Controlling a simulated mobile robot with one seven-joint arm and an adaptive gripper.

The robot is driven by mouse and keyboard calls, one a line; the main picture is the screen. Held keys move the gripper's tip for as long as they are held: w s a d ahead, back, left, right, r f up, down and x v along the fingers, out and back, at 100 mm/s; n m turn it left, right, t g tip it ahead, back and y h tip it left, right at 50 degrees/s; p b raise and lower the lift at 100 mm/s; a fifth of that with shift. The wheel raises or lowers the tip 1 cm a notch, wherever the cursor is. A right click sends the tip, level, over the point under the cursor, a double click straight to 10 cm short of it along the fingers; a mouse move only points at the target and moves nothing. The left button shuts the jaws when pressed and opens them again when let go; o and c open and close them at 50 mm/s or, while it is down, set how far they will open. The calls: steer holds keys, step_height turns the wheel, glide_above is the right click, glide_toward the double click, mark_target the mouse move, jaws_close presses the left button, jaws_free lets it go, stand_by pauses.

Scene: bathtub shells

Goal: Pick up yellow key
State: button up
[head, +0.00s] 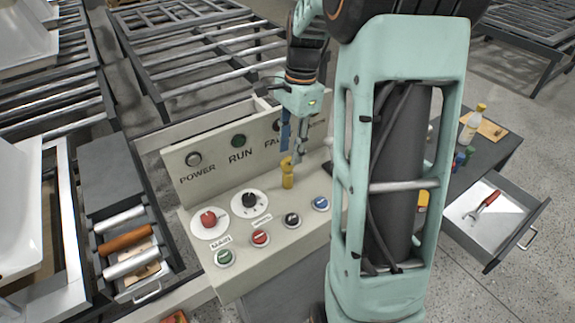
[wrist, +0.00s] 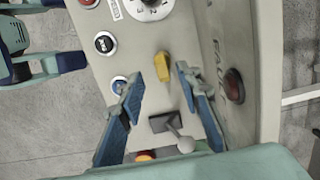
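The yellow key (head: 287,174) stands up from the sloped face of the beige control panel (head: 240,262). In the wrist view the yellow key (wrist: 162,68) shows ahead of the fingertips, roughly midway between them. My gripper (head: 293,155) hangs over the panel with its fingertips at about the top of the key in the head view. In the wrist view my gripper (wrist: 157,82) has its two blue fingers spread apart, with nothing between them touching. Exactly how far the tips are from the key is hard to tell.
A lever with a ball knob (wrist: 185,144) stands close to the fingers. A red emergency button (head: 208,218), a black dial (head: 249,200) and several push buttons cover the panel. The upright panel with indicator lights (head: 238,141) rises behind the key. An open drawer (head: 490,212) is at the right.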

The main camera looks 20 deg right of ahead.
mark_target(288, 159)
steer(key=f, duration=0.4)
steer(key=shift+a, duration=0.35)
steer(key=shift+c, duration=0.7)
steer(key=shift+w, duration=0.1)
jaws_close()
